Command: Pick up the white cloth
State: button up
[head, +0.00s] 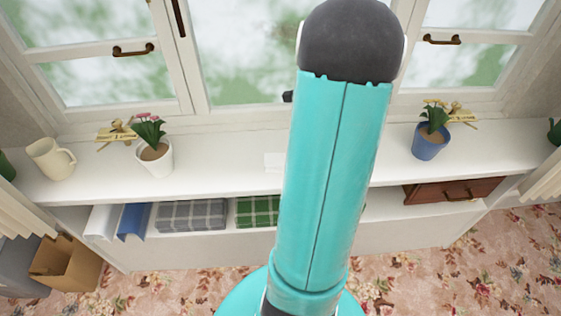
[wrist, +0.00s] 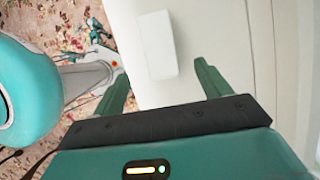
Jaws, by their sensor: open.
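The white cloth (head: 273,161) lies flat on the white windowsill shelf, just left of my arm in the head view. It is a small pale rectangle that barely stands out from the shelf. In the wrist view the cloth (wrist: 156,45) shows as a white block shape ahead of the fingertips, between their lines. My gripper (wrist: 162,78) is open and empty, with its two green fingers apart on either side. The fingers do not appear to touch the cloth; the exact gap is hard to tell. My arm hides the gripper in the head view.
On the windowsill shelf (head: 222,151) stand a cream jug (head: 50,160), a white flowerpot (head: 155,158) and a blue flowerpot (head: 429,142). Windows rise behind. Folded plaid cloths (head: 191,215) and books lie on the lower shelf. The shelf around the white cloth is clear.

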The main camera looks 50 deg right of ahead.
aim_at(284, 159)
jog(key=x, duration=0.9)
jog(key=shift+a+f, duration=0.2)
jog(key=shift+f, duration=0.1)
jog(key=c, duration=1.1)
